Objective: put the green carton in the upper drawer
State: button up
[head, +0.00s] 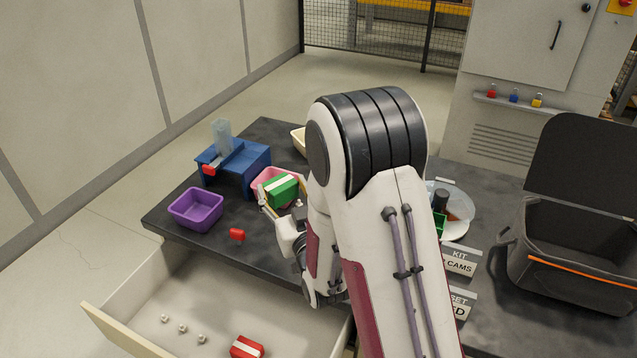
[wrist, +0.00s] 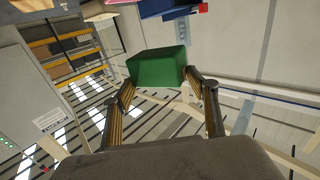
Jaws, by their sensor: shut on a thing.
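The green carton (head: 283,190) has a white stripe. It is in my gripper (head: 273,208), in front of or over a pink bin (head: 262,181); I cannot tell its height above the bin. In the wrist view, the green carton (wrist: 157,68) sits between the two fingertips (wrist: 160,88), and the gripper is shut on it. An open drawer (head: 165,290) is at the lower left, below the table top. It holds a red carton (head: 246,347) with a white stripe and several small silvery balls (head: 183,328). My arm hides part of the table and the drawer's right side.
A cream bin (head: 298,138) is behind. An open black bag (head: 575,240) stands at right. The drawer's middle is mostly clear.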

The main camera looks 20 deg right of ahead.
aim_at(281, 202)
jog(key=shift+a, duration=0.1)
jog(key=shift+a+f, duration=0.35)
jog(key=shift+a, duration=0.15)
jog(key=shift+a+f+y, duration=0.3)
jog(key=shift+a+f, duration=0.3)
jog(key=shift+f, duration=0.05)
jog(key=shift+w+d+f+m+h, duration=0.3)
jog(key=shift+d+f+m+h, duration=0.3)
jog(key=shift+d+f+h, duration=0.45)
jog(key=s+d+f+m+g+h, duration=0.3)
jog(key=s+d+m+g+h, duration=0.8)
jog(key=s+d+h, duration=0.3)
jog(key=d+m+h, duration=0.1)
jog(key=d, duration=0.2)
jog(key=shift+s+d+m+g, duration=0.2)
jog(key=shift+d+m+g, duration=0.05)
jog(key=shift+m+g, duration=0.15)
jog(key=shift+h, duration=0.25)
jog(key=shift+f, duration=2.9)
